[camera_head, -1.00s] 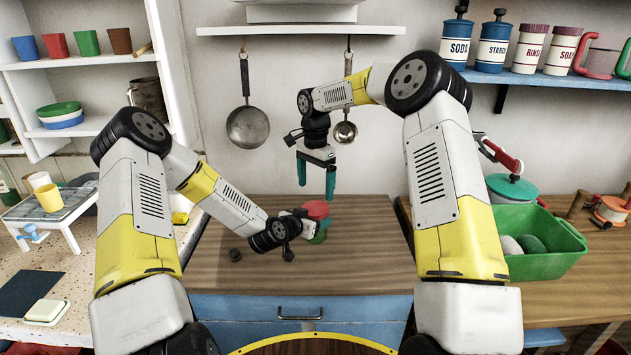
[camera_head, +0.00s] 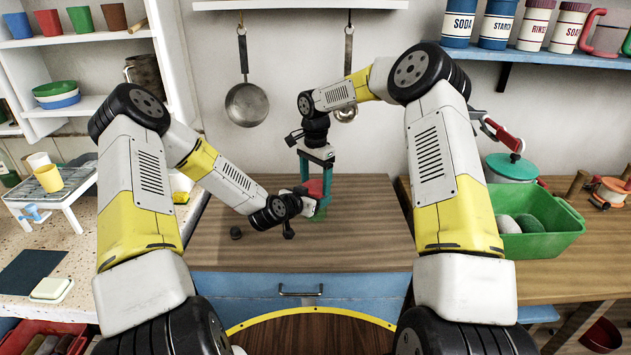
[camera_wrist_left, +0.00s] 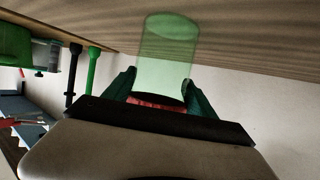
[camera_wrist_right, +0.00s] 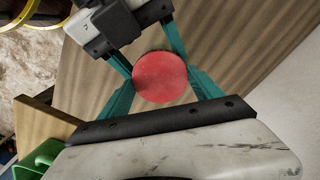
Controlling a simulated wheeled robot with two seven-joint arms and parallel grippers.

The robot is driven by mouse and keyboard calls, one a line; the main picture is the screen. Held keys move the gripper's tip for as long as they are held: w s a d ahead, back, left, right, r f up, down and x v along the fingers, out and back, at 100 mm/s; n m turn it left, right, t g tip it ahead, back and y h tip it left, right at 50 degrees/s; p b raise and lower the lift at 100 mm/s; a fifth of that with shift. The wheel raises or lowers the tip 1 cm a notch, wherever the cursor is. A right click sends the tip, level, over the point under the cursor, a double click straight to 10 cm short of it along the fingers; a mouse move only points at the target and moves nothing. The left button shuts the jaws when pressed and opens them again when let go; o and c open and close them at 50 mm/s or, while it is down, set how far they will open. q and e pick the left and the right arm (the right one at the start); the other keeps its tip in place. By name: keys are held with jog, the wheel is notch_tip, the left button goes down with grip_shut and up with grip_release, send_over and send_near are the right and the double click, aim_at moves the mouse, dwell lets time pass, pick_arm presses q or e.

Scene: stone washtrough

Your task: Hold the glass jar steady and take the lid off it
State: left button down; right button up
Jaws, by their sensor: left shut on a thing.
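The green see-through glass jar (camera_head: 318,214) stands on the brown worktop, partly hidden by my grippers; it shows clearly in the left wrist view (camera_wrist_left: 165,62). Its round red lid (camera_wrist_right: 160,77) sits on top, and part of it shows in the head view (camera_head: 315,187). My left gripper (camera_wrist_left: 160,84) is shut on the jar from the side, one finger on each side of it. My right gripper (camera_head: 316,180) points straight down from above. Its teal fingers are open on either side of the lid, with a small gap seeming to remain.
A small dark knob-like object (camera_head: 236,233) lies on the worktop (camera_head: 350,250) at the left. A green tub (camera_head: 545,240) with rounded things stands to the right. Pans (camera_head: 246,104) hang on the wall behind. The worktop's front right is clear.

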jog(key=c, duration=0.5)
jog(key=n, duration=0.6)
jog(key=shift+n, duration=0.3)
jog(key=o, duration=1.6)
jog(key=shift+c, duration=0.2)
jog(key=shift+r, duration=0.1)
